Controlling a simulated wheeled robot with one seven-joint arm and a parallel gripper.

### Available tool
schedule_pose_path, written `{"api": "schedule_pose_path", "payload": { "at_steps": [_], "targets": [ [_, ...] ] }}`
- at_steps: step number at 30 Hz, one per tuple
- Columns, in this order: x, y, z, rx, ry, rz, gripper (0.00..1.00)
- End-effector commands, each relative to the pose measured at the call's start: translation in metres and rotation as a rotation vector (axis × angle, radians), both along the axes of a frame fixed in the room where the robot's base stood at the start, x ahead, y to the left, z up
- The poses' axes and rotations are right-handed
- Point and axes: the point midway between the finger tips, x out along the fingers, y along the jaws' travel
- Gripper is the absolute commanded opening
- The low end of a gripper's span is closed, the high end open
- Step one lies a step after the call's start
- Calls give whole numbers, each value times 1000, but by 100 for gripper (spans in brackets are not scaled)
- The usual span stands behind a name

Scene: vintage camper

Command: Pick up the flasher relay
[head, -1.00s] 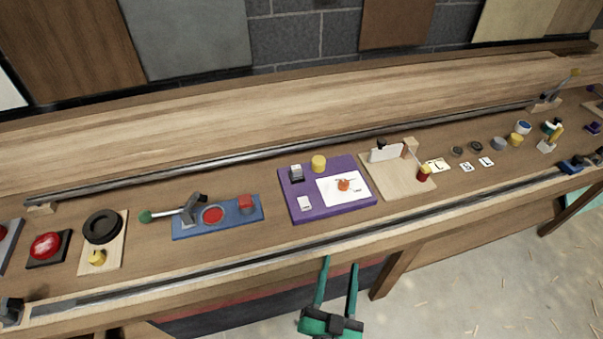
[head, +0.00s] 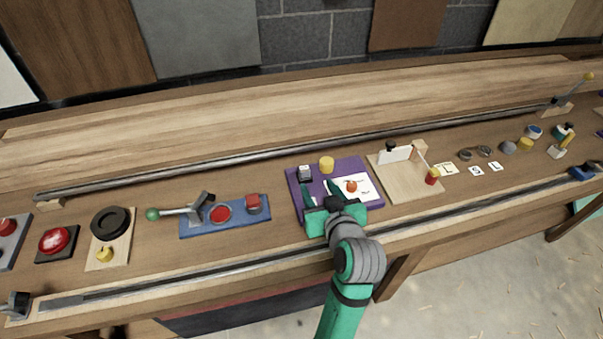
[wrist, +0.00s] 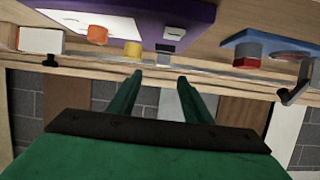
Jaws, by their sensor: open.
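A small grey block with a dark base (head: 305,173), which I take to be the flasher relay, stands at the back left of the purple board (head: 293,185). It also shows in the wrist view (wrist: 167,46). A yellow cylinder (head: 326,164) stands right beside it. My gripper (head: 319,187) is open and empty above the purple board, in front of the block. In the wrist view its two fingers (wrist: 160,76) point toward the block, which lies beyond the fingertips and between their lines. No contact shows.
A white sheet with an orange piece (head: 351,186) lies on the board's right. A blue board with a lever and red parts (head: 240,215) is to the left. A wooden board with a white upright plate (head: 395,154) is to the right. Metal rails run along the bench.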

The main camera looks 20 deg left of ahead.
Motion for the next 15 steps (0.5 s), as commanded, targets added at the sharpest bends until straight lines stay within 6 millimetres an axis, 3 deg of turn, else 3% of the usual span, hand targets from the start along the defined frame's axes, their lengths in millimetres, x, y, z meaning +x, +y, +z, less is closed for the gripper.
{"api": "schedule_pose_path", "payload": {
  "at_steps": [15],
  "targets": [
    [41, 31, -21, -13, 8, 16, 45]
  ]
}}
